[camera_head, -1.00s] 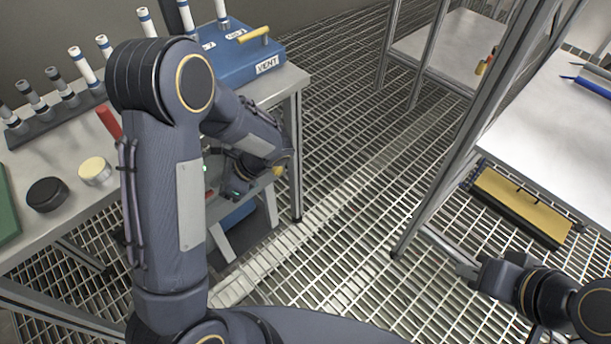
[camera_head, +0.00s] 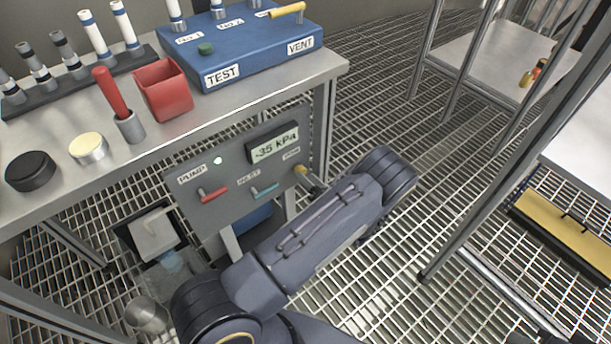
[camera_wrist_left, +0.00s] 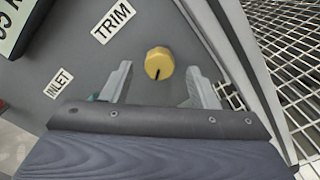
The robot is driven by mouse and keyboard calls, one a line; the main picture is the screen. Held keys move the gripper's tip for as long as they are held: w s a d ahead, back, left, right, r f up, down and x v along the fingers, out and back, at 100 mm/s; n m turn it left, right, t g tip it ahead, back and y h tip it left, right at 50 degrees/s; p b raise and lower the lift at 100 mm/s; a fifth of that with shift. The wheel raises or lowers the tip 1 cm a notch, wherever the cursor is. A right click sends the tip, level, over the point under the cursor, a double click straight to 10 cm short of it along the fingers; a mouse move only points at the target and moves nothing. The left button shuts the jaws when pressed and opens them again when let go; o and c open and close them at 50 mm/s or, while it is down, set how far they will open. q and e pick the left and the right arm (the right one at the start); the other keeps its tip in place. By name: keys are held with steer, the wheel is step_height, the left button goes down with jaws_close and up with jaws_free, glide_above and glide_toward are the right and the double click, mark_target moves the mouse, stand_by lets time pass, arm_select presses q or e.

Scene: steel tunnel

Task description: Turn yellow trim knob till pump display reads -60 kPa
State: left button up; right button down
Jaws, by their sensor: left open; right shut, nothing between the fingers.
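The grey pump panel (camera_head: 215,195) hangs below the bench front. Its display (camera_head: 274,147) reads -35 kPa. The yellow trim knob (camera_head: 300,170) is at the panel's right side, under the TRIM label. In the left wrist view the yellow knob (camera_wrist_left: 159,63) has a dark mark at its lower edge. My left gripper (camera_wrist_left: 160,82) is open, with one finger on each side of the knob and a gap to both. In the head view my left gripper (camera_head: 312,182) is partly hidden by its own wrist. My right gripper's fingers do not show.
A red PUMP lever (camera_head: 213,194) and a teal INLET lever (camera_head: 264,190) sit left of the knob. A table leg (camera_head: 322,125) stands close to its right. The blue TEST/VENT box (camera_head: 240,50) and a red cup (camera_head: 163,90) are on the bench above. Open grating lies right.

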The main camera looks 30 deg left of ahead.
arm_select(q)
steer(key=shift+x, duration=1.45)
steer(key=c, duration=1)
steer(key=n+b, duration=0.7)
steer(key=n, duration=1.7)
steer(key=shift+s+f+n+b, duration=0.1)
steer(key=shift+n+b, duration=0.2)
steer(key=shift+b, duration=0.05)
